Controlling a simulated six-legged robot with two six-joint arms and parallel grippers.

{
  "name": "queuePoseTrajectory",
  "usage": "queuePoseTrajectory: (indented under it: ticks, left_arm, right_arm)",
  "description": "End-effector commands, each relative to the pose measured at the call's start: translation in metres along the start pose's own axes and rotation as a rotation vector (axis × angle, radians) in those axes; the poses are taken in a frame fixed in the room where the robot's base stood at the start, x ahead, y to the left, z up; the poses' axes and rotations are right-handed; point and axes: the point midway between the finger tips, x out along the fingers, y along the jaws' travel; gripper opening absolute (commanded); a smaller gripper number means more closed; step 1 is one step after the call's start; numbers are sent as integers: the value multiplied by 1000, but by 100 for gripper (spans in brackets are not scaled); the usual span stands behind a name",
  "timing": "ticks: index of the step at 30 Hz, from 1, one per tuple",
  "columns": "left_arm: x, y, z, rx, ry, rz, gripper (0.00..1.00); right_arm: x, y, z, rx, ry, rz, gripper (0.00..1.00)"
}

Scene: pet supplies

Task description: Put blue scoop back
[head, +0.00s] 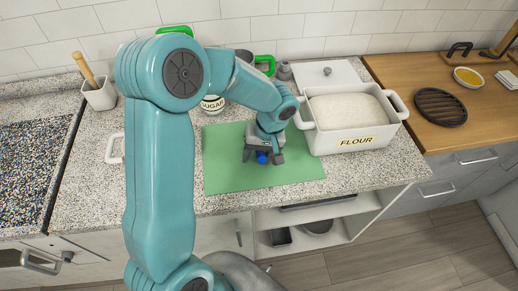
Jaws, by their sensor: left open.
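The blue scoop (262,158) is a small dark-blue shape low on the green mat (228,176), mostly hidden by my left gripper. My left gripper (263,156) is open above the mat with its fingers pointing down, one on each side of the blue piece. I cannot tell whether the fingers touch it. A white bin marked FLOUR (352,141), open and filled with white flour (345,109), stands right of the mat. A white jar marked SUGAR (213,103) is partly behind my left arm. My right gripper is not in view.
A white lid (327,73) lies behind the flour bin. A green-handled item (265,62) and small grey items (284,70) stand at the back. A utensil pot (100,95) is at left; a wooden counter (424,70) with a black trivet (441,106) is at right.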

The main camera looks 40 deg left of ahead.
Motion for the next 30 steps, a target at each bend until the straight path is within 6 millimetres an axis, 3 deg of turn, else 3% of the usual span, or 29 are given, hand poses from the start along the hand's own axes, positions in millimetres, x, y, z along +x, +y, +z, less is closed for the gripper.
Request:
queuePoseTrajectory:
  ticks: [5,12,16,21,30]
  left_arm:
    - [-26,1,-1,-1,5,4,54]
    - [-83,1,-1,1,5,4,54]
    - [-106,1,-1,0,3,3,54]
    - [-120,0,0,1,0,1,54]
    - [-121,0,0,1,-1,0,54]
  right_arm:
    - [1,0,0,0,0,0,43]
    - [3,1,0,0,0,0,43]
    - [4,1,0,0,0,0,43]
    - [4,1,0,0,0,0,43]
    - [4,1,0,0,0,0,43]
